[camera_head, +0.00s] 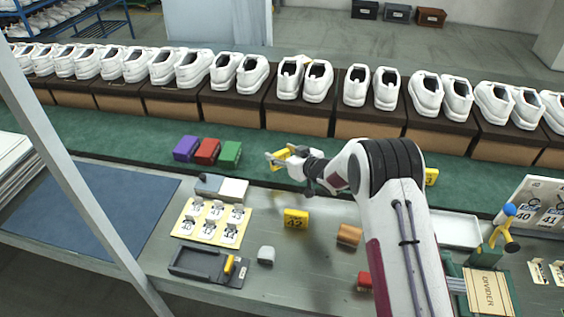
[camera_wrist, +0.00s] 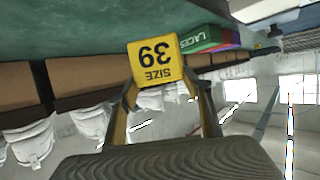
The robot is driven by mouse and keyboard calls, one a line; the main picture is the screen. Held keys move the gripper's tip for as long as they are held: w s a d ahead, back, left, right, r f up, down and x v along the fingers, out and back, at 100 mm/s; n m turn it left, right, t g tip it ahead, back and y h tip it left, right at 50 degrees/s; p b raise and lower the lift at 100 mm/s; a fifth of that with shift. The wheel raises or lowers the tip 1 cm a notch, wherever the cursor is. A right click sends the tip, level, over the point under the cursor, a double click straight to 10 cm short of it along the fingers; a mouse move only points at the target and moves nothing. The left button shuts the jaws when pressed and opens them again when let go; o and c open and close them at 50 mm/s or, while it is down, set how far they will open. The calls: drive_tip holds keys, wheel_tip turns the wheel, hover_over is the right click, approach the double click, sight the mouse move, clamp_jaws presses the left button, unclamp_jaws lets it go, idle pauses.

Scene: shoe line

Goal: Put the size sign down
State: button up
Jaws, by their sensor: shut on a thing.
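The size sign (camera_wrist: 155,62) is a yellow block reading "SIZE 39", upside down in the wrist view. My gripper (camera_wrist: 160,88) is shut on it, a finger at each side. In the head view my gripper (camera_head: 275,159) is over the green belt, with the yellow sign (camera_head: 292,152) partly hidden by the fingers and wrist. Another yellow sign reading 42 (camera_head: 296,219) stands on the grey table below. A further yellow sign (camera_head: 431,176) stands to the right of my arm, partly hidden.
White shoes on brown boxes (camera_head: 235,106) line the back of the green belt (camera_head: 120,135). Purple, red (camera_head: 207,151) and green blocks sit left of my gripper. A tag card (camera_head: 213,223), black tray (camera_head: 208,266) and orange block (camera_head: 349,235) lie on the table.

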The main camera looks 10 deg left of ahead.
drive_tip(key=shift+f, duration=1.85)
drive_tip(key=shift+f, duration=0.1)
drive_tip(key=o, duration=1.2)
drive_tip(key=shift+o, duration=0.2)
drive_tip(key=v, duration=1.2)
